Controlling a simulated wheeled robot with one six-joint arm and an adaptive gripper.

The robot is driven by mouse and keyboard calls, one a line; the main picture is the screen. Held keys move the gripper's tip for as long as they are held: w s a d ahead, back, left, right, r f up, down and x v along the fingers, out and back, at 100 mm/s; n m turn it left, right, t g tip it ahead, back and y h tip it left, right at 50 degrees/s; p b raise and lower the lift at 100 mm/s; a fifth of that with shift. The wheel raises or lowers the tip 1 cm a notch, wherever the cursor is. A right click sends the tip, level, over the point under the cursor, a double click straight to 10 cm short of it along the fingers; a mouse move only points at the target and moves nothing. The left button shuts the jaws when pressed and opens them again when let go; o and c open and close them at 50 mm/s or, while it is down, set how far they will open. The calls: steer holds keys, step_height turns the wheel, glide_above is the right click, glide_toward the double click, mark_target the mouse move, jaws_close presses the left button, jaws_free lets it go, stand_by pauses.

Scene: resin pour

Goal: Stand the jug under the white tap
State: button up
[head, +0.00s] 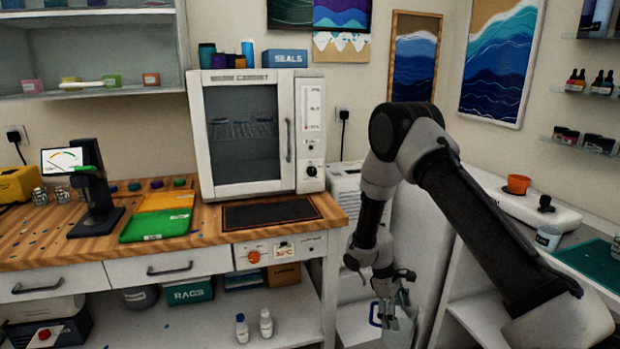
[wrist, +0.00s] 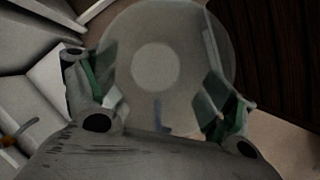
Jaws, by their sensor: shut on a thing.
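My gripper (head: 393,288) hangs low at the right end of the wooden bench, pointing down. It is shut on a pale, see-through jug (head: 402,326), which is partly hidden by the fingers. In the wrist view the jug (wrist: 155,67) shows from above as a round, pale shape between the two fingers of my gripper (wrist: 158,95). The jug looks clear of the bench; I cannot tell whether its base touches anything. I cannot make out a white tap for certain in either view.
A white box with a blue mark (head: 362,322) stands low behind the gripper. The wooden bench (head: 215,222) holds a white cabinet (head: 200,140), a green tray (head: 155,226) and a dark mat (head: 270,212). A white side counter (head: 590,232) is at the right.

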steer(key=s+r+m, duration=0.1)
steer(key=s+r+m+y, duration=0.1)
steer(key=r+m, duration=0.1)
steer(key=s+r+m+g, duration=0.1)
steer(key=shift+r+m, duration=0.3)
steer(key=shift+r, duration=0.05)
steer(key=r+m, duration=0.1)
steer(key=r+m+y, duration=0.1)
steer(key=r, duration=0.1)
steer(key=a+r+m, duration=0.1)
steer(key=r+m, duration=0.1)
steer(key=shift+s+g+y, duration=0.25)
steer(key=shift+g+y, duration=0.15)
steer(key=w+d+r+m, duration=0.2)
steer(key=w+d+r, duration=0.1)
steer(key=r, duration=0.3)
steer(key=shift+w+d+r+y, duration=0.15)
steer(key=shift+d+r+y, duration=0.25)
steer(key=shift+d, duration=0.35)
